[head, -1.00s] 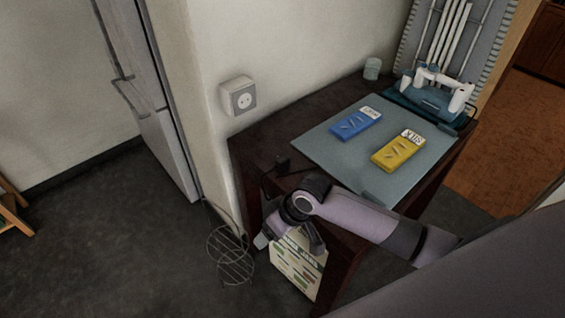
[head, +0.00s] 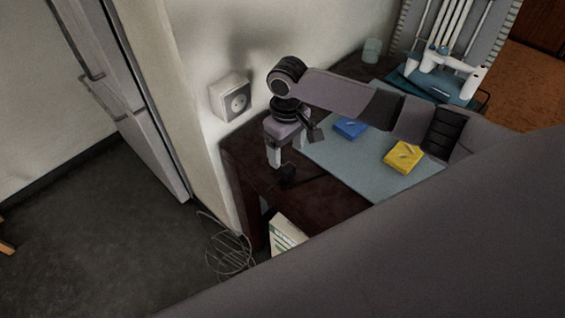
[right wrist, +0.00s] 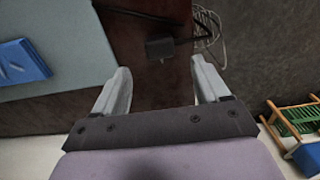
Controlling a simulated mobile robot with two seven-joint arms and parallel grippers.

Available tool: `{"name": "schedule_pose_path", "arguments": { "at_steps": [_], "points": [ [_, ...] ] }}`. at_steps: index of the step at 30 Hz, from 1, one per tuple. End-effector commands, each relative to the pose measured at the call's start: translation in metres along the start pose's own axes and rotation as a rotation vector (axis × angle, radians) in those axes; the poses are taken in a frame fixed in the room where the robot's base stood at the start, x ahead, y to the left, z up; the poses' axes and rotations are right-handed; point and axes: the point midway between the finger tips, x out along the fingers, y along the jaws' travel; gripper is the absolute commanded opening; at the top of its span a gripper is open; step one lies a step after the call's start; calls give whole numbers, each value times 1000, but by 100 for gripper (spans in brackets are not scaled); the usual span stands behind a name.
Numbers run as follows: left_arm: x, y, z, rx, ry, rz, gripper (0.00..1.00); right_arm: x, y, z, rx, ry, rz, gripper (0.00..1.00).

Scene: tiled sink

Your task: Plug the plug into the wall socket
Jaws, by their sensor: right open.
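The wall socket (head: 238,103) is a white box with a grey face on the pale wall, left of the dark table. The plug (head: 287,175) is small and black and lies on the table's near left part. It also shows in the right wrist view as a dark block (right wrist: 160,48) with its cable going off to the right. My right gripper (head: 283,158) points down over the table, just above and behind the plug. Its fingers (right wrist: 159,72) are open and empty, with the plug ahead between the tips. My left gripper is not in view.
A grey mat (head: 338,160) on the table (head: 325,195) bears a blue packet (head: 349,128) and a yellow packet (head: 403,157). My right arm crosses above the mat.

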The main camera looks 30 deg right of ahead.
Motion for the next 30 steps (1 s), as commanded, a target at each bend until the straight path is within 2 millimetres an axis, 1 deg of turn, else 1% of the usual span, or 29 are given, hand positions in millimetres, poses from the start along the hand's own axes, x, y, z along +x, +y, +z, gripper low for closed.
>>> {"name": "schedule_pose_path", "arguments": {
  "at_steps": [3,7,14,22,26,30],
  "points": [
    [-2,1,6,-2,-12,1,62,0,0,0,0,0,0,74],
    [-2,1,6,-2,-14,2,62,1,0,0,0,0,0,74],
    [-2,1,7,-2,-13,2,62,20,0,0,0,0,0,74],
    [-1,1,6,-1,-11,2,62,21,0,0,-1,1,0,74],
    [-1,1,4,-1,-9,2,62,36,0,2,0,-1,0,74],
    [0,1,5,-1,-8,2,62,58,0,3,0,0,0,74]
  ]
}}
